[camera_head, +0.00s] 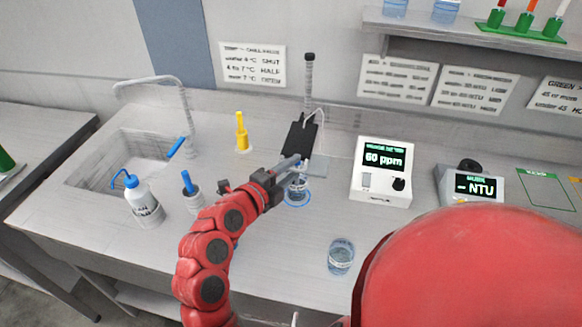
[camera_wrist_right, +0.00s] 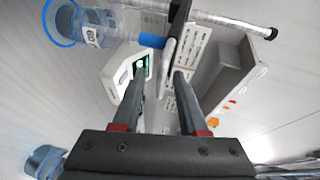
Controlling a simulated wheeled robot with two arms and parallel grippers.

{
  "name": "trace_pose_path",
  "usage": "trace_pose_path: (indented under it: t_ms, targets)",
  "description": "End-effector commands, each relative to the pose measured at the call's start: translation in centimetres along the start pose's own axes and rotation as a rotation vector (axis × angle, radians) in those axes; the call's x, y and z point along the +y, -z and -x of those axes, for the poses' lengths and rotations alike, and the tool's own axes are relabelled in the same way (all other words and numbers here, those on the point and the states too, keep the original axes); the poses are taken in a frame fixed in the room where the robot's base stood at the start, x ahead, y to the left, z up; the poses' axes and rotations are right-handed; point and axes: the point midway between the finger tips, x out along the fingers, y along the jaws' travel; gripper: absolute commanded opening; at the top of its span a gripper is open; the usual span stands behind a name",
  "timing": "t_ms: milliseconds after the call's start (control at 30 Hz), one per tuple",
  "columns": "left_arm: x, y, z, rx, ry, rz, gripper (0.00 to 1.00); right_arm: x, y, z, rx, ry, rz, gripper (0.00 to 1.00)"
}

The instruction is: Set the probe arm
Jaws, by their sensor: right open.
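A beaker (camera_head: 298,190) stands in a blue ring at the foot of the stand; in the wrist view the labelled beaker (camera_wrist_right: 100,28) is at upper left. My right gripper (camera_head: 296,163) is over the beaker, in front of the plate. In the wrist view its open fingers (camera_wrist_right: 160,78) point at a pale bar (camera_wrist_right: 169,58) with a blue end close to the tips; I cannot tell whether they touch it. The gripper partly hides the probe. My left gripper is not in view.
A white meter (camera_head: 383,172) reads 60 ppm, with an NTU meter (camera_head: 472,186) to its right. Another beaker (camera_head: 340,256) stands nearer the front. A wash bottle (camera_head: 143,201), a blue-handled item (camera_head: 190,190), a yellow bottle (camera_head: 241,132) and the sink (camera_head: 118,160) are left.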

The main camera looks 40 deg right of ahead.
Motion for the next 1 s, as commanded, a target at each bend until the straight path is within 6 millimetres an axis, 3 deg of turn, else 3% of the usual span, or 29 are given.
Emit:
trace_pose_path:
  t_ms: [200,433,1000]
  targets:
    - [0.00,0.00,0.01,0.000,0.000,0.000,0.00,0.01,-0.01,-0.01,0.000,0.000,0.000,0.40]
    - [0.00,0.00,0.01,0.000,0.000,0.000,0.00,0.01,-0.02,0.02,0.000,0.000,0.000,0.00]
    - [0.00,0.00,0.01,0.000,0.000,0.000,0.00,0.00,-0.02,0.03,0.000,0.000,0.000,0.00]
